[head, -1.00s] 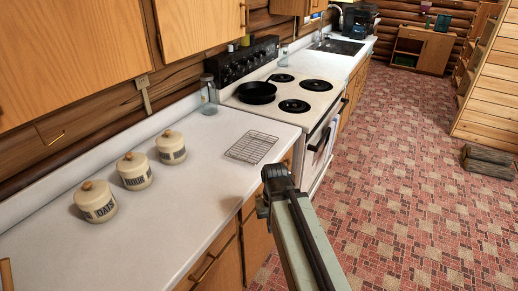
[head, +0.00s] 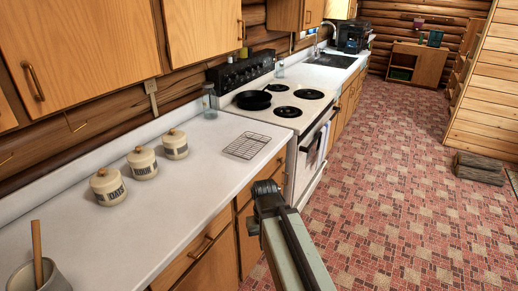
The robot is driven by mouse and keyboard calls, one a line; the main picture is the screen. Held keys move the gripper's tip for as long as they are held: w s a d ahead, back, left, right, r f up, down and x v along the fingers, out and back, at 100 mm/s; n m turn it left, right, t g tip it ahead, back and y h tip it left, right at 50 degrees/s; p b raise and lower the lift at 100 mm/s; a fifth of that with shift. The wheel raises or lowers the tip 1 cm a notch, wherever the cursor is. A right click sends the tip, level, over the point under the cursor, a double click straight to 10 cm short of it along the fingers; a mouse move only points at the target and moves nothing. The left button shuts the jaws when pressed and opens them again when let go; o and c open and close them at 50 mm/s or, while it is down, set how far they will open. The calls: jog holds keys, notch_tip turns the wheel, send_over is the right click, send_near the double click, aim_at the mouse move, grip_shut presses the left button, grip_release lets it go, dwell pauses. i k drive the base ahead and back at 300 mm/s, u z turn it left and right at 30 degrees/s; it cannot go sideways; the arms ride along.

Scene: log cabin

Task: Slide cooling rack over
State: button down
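The cooling rack (head: 246,146) is a small wire grid lying flat on the white counter (head: 150,225), near its front edge and close to the stove. My gripper (head: 267,190) is at the end of my raised arm, in front of the counter edge. In the picture it is below and slightly right of the rack, apart from it. The fingers are dark and seen from behind, so their opening is hidden.
Several lidded canisters (head: 143,163) stand left of the rack, and a glass jar (head: 210,101) stands behind it. The stove (head: 290,112) holds a black pan (head: 254,100). A crock (head: 40,275) with a wooden handle is at lower left. Counter between canisters and rack is clear.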

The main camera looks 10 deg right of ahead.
aim_at(241, 137)
jog(key=u, duration=3.65)
jog(key=k, duration=2.25)
jog(key=z, duration=1.6)
jog(key=i, duration=1.15)
jog(key=u, duration=0.1)
